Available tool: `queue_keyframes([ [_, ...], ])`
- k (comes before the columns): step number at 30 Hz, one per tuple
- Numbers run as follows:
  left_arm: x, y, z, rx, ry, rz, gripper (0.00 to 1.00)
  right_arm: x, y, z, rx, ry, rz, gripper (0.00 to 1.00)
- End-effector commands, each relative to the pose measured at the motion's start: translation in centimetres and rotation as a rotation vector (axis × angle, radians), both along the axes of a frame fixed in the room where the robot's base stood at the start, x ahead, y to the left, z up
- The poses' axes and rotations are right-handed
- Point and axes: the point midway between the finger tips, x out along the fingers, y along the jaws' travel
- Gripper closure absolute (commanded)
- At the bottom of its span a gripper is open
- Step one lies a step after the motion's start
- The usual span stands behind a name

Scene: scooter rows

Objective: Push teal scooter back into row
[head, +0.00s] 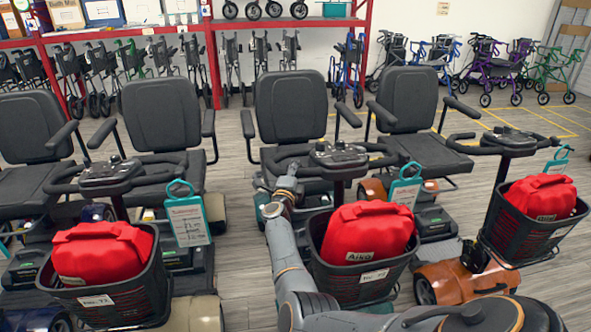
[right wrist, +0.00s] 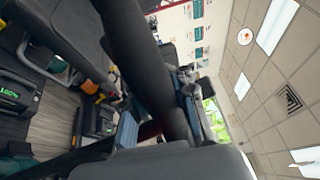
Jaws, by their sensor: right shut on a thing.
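The teal scooter (head: 338,155) stands in the middle of the head view, its tiller and black handlebar turned towards me. Its grey seat is behind the tiller, and a strip of teal bodywork shows low on its left. A black basket in front holds a red bag (head: 368,232). My right gripper (head: 286,186) is at the left side of the handlebar and shut on it. In the right wrist view a thick black bar (right wrist: 150,65) runs between the fingers. The exact finger contact is hidden in the head view. My left gripper is not in view.
Another scooter (head: 110,172) with a red bag stands at left, and an orange scooter (head: 455,283) at right. More grey seats line the row. A red shelf rack (head: 210,60) and several walkers stand behind. Some bare floor shows between the scooters.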

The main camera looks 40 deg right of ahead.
Motion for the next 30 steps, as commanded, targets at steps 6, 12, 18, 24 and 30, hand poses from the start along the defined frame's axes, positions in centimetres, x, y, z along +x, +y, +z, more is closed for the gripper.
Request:
queue_keyframes([
  [6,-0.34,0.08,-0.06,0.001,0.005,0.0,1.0,0.06,0.41,-0.81,0.01,0.009,0.007,1.0],
  [12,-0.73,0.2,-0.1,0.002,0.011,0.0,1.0,0.07,0.39,-0.79,0.01,0.009,0.007,1.0],
  [18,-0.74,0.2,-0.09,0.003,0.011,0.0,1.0,0.05,0.31,-0.65,0.007,0.007,0.006,0.5],
  [24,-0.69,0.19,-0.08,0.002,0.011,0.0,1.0,0.02,0.16,-0.39,0.004,0.004,0.003,0.49],
  [30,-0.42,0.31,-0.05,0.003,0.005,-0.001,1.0,-0.18,0.45,-0.32,0.004,0.002,0.002,0.49],
])
